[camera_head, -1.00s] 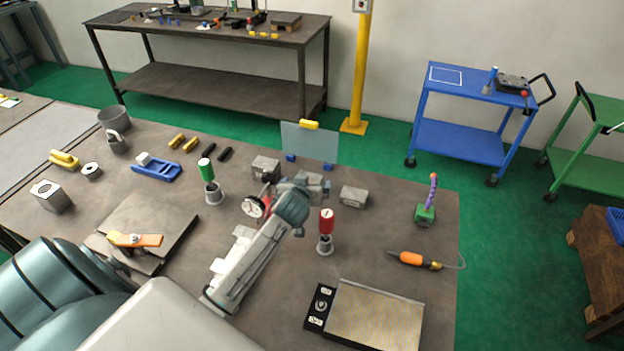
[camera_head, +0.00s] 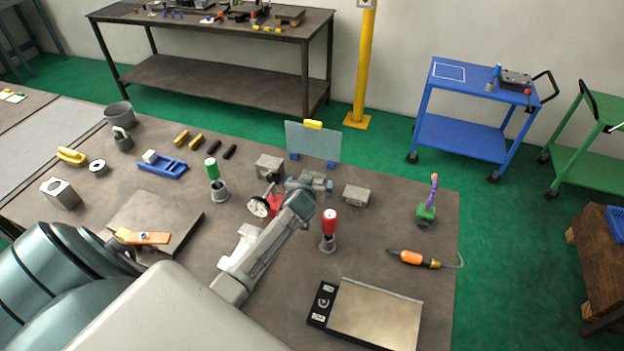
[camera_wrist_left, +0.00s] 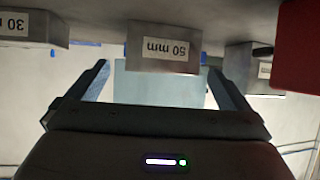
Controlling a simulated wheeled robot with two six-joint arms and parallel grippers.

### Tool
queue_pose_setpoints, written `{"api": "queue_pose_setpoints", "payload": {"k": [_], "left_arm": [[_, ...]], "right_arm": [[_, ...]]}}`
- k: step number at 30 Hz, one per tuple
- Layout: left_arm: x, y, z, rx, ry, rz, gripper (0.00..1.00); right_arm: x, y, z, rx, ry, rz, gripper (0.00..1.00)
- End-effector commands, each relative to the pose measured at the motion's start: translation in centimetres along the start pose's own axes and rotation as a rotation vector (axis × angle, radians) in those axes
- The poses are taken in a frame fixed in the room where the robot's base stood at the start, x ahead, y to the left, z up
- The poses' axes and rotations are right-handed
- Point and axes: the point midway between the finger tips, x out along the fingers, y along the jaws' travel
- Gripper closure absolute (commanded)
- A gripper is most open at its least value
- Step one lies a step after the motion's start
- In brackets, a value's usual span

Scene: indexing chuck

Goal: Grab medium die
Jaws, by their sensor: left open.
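Three grey blocks stand in a row near the back middle of the table. In the left wrist view, which shows things upside down, the middle block (camera_wrist_left: 163,47) is labelled "50 mm". A block labelled "30" (camera_wrist_left: 32,28) is at the left there, and a third block (camera_wrist_left: 250,62) at the right has no readable label. In the head view the outer blocks show at left (camera_head: 269,167) and right (camera_head: 355,195); the middle one is mostly hidden by my arm. My left gripper (camera_wrist_left: 158,68) is open, its fingertips on either side of the 50 mm block in view. Contact is not visible.
A dial gauge with a red base (camera_head: 268,203) stands close left of my left gripper. A red-handled gauge (camera_head: 329,230) stands in front, right of the arm. A clear panel (camera_head: 313,141) stands behind the blocks.

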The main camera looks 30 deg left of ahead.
Motion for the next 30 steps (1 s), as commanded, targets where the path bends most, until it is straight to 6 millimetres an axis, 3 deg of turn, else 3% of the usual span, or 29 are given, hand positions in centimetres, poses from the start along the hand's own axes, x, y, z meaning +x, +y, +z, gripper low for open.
{"api": "queue_pose_setpoints", "payload": {"k": [1,7,17,30], "left_arm": [[0.4,0.0,-0.2,0.001,-0.003,0.0,0.0],[2.4,0.0,-0.1,0.0,0.0,0.0,0.0],[2.8,0.0,0.1,0.001,0.0,0.0,0.0],[2.7,0.0,0.1,0.0,0.0,0.0,0.86]], "right_arm": [[-0.8,0.0,-0.1,0.0,0.0,0.0,0.64],[-1.2,0.1,-0.1,0.0,0.0,0.0,0.64],[-1.2,0.1,-0.1,0.0,0.0,0.0,0.64],[-1.2,0.1,-0.1,0.0,0.0,0.0,0.64]]}}
